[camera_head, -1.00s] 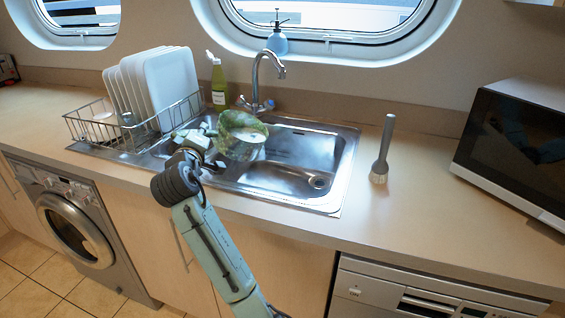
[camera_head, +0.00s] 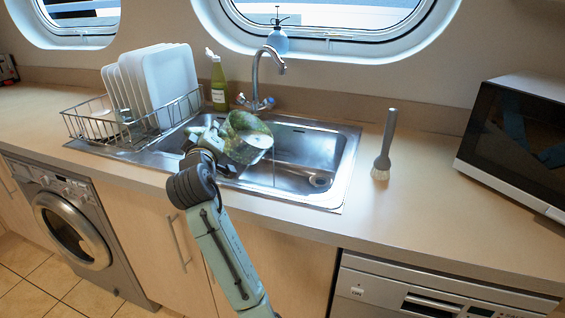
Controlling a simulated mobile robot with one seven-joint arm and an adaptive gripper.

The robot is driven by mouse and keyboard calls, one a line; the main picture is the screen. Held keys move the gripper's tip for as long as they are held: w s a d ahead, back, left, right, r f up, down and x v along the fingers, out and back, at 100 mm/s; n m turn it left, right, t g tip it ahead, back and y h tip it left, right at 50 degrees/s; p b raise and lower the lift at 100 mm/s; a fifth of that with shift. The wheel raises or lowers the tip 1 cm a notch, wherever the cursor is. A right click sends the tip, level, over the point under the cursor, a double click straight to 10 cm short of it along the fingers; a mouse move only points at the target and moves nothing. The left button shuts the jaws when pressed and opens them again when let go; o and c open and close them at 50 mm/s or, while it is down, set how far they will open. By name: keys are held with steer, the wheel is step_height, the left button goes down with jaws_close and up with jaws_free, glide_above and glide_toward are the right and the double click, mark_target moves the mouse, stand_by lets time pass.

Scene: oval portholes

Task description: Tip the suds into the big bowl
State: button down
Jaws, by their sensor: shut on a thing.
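A green mottled vessel (camera_head: 238,126) is held above the sink, tilted to the right. A whitish round surface, perhaps the suds (camera_head: 259,141), shows at its mouth. A thin pale stream falls from its right side into the large sink basin (camera_head: 305,165). My gripper (camera_head: 220,136) is shut on the vessel's left side; its fingers are partly hidden by my wrist and the vessel. No separate big bowl shows; the large basin with its round drain (camera_head: 320,181) lies under and right of the vessel.
The tap (camera_head: 258,75) stands close behind the vessel, with a green bottle (camera_head: 219,84) to its left. A rack of white plates (camera_head: 170,85) stands left. A dish brush (camera_head: 384,150) stands on the counter right of the sink, before the microwave (camera_head: 515,140).

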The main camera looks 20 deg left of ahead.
steer(key=shift+d+r+m+b, duration=0.3)
steer(key=shift+d+m+b, duration=0.1)
steer(key=shift+d, duration=0.15)
steer(key=shift+w+d+m+b, duration=0.15)
steer(key=shift+d+m+b, duration=0.35)
steer(key=shift+d+b, duration=0.15)
